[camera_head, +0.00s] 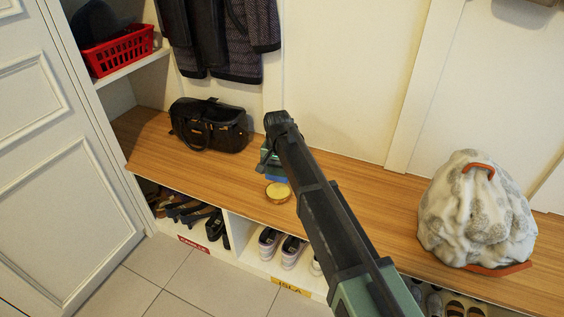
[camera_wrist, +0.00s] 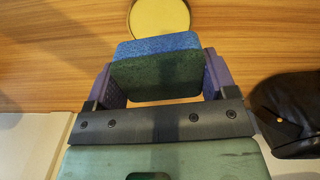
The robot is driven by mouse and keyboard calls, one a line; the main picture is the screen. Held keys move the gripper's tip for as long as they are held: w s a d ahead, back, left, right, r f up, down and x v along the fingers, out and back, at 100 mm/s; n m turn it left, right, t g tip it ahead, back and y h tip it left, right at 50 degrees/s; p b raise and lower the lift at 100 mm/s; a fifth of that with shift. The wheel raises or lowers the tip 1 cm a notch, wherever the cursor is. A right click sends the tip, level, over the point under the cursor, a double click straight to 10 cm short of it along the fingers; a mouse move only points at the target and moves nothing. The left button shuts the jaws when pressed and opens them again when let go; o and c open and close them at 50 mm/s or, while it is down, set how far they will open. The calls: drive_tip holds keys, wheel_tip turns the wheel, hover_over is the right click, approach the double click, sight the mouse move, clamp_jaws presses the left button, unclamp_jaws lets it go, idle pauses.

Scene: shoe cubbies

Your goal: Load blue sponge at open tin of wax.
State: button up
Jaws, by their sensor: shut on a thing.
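My gripper (camera_wrist: 159,76) is shut on the blue sponge (camera_wrist: 158,44), which sits between its two purple fingers. The sponge has a blue layer and a dark green layer. The open tin of wax (camera_wrist: 160,15), round with a pale yellow inside, lies just beyond the sponge in the wrist view, partly cut off by the frame's top edge. In the head view the tin (camera_head: 278,191) stands on the wooden bench near its front edge, and the sponge (camera_head: 276,178) shows just behind it. Whether they touch I cannot tell. My arm partly hides the gripper (camera_head: 268,168).
A black bag (camera_head: 209,125) sits on the wooden bench (camera_head: 335,166) left of my gripper, and a white-grey sack (camera_head: 478,212) at the right. Shoes (camera_head: 289,249) fill cubbies below. A red basket (camera_head: 117,50) stands on the shelf at upper left. Dark coats hang behind.

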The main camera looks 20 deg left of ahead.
sight(278, 190)
drive_tip(key=shift+w+a+r, duration=0.1)
drive_tip(key=shift+a+r, duration=0.05)
drive_tip(key=shift+m, duration=0.3)
drive_tip(key=shift+s, duration=0.25)
drive_tip(key=shift+f+b, duration=0.45)
drive_tip(key=shift+b, duration=0.05)
wheel_tip(278, 190, down, 5)
drive_tip(key=b, duration=0.5)
drive_tip(key=shift+f+b, duration=0.45)
drive_tip(key=shift+b, duration=0.05)
idle(0.7)
wheel_tip(278, 190, up, 7)
drive_tip(key=p, duration=0.7)
drive_tip(key=shift+r, duration=0.1)
